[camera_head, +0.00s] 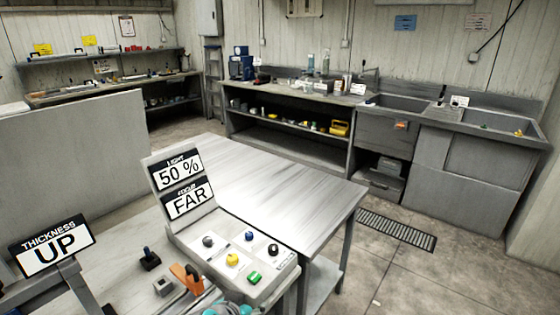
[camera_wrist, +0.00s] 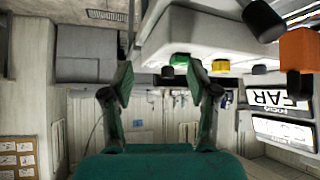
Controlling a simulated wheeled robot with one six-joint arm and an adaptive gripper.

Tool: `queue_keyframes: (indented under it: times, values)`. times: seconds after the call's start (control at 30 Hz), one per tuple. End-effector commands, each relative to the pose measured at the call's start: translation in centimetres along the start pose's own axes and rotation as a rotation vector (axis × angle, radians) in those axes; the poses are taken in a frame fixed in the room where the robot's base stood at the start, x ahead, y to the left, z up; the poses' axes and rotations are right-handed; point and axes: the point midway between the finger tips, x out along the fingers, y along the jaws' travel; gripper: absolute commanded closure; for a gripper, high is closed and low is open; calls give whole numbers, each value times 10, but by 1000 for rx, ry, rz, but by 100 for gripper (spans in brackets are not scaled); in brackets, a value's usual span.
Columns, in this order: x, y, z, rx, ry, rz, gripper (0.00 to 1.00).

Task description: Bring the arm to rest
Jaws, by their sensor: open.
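My gripper (camera_wrist: 160,84) is open and empty in the wrist view, its two teal fingers spread apart with nothing between them. That view is upside down. The control box (camera_wrist: 178,32) is close by, with its green knob (camera_wrist: 179,59) and yellow knob (camera_wrist: 221,66) just beyond the fingertips; I cannot tell whether anything touches. In the head view a teal part of my gripper (camera_head: 232,309) shows at the bottom edge, in front of the control box (camera_head: 205,232). The rest of my arm is mostly hidden there.
The box carries signs reading 50 % (camera_head: 178,170) and FAR (camera_head: 188,199). A THICKNESS UP sign (camera_head: 52,247) stands left. An orange-handled part (camera_head: 187,279) and a dark joystick (camera_head: 149,259) are near my gripper. The metal table (camera_head: 260,180) behind is bare. Floor is free at right.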

Motion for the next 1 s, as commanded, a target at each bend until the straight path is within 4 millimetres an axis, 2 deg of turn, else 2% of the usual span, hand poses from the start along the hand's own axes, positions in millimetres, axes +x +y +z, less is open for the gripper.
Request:
queue_keyframes:
  times: [0.17, 0.3, 0.5, 0.77, 1.0]
  values:
    - [28, 29, 28, -57, 16, -30, 41]
    - [51, 62, 58, -116, 38, -70, 41]
    - [70, 111, 105, -188, 69, -138, 41]
    - [68, 173, 162, -247, 112, -223, 41]
    - [41, 225, 208, -268, 159, -291, 41]
